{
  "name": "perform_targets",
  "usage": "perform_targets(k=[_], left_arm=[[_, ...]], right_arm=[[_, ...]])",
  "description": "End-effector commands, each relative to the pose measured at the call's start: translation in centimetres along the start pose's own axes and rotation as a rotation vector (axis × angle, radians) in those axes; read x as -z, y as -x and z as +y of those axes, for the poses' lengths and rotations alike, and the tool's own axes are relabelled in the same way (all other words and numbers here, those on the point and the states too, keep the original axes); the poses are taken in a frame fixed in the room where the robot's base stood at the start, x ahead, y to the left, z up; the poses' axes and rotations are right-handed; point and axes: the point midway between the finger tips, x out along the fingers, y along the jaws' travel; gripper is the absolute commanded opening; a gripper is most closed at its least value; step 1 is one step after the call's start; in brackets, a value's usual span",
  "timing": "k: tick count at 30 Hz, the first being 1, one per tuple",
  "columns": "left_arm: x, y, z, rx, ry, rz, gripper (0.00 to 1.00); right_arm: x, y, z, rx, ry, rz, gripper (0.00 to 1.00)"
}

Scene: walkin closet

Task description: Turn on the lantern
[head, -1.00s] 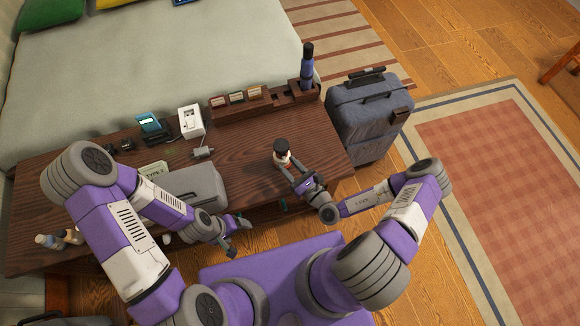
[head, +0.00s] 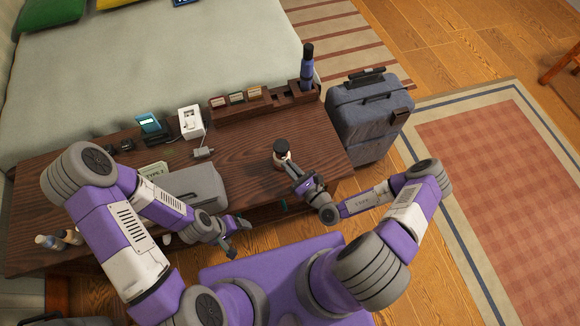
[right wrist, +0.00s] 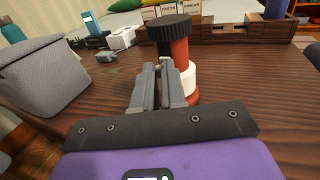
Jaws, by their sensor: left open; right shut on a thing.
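The lantern (head: 282,150) stands upright on the dark wooden table (head: 245,150), near its right end. It has a black ribbed top, a red column and a white part, seen close up in the right wrist view (right wrist: 180,55). My right gripper (head: 289,169) reaches it from the front. In the right wrist view its fingers (right wrist: 163,70) are close together against the lantern's red and white body, and they hide part of it. My left gripper (head: 240,237) is open and empty at the table's front edge, away from the lantern.
A grey case (head: 195,188) lies left of the lantern. A wooden organiser (head: 240,106) with small boxes and a dark bottle (head: 307,65) stands at the back. A grey suitcase (head: 370,115) stands right of the table. The tabletop around the lantern is mostly clear.

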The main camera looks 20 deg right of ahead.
Motion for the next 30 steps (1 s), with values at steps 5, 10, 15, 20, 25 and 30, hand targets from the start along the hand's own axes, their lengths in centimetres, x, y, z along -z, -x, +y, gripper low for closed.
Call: perform_targets(k=[5, 10, 15, 20, 25, 30], left_arm=[[0.0, 0.0, 0.0, 0.000, 0.000, 0.000, 0.80], [0.0, 0.0, 0.0, 0.000, 0.000, 0.000, 0.80], [0.0, 0.0, 0.0, 0.000, 0.000, 0.000, 0.80], [0.0, 0.0, 0.0, 0.000, 0.000, 0.000, 0.80], [0.0, 0.2, 0.1, 0.000, 0.000, 0.000, 0.80], [-0.1, 1.6, 0.6, 0.000, 0.000, 0.000, 0.80]], right_arm=[[0.0, 0.0, 0.0, 0.000, 0.000, 0.000, 0.00], [0.0, 0.0, 0.0, 0.000, 0.000, 0.000, 0.00], [0.0, 0.0, 0.0, 0.000, 0.000, 0.000, 0.00], [0.0, 0.0, 0.0, 0.000, 0.000, 0.000, 0.00], [-0.1, 0.0, 0.0, 0.000, 0.000, 0.001, 0.00], [-1.1, 0.0, 0.0, 0.000, -0.001, 0.000, 0.00]])
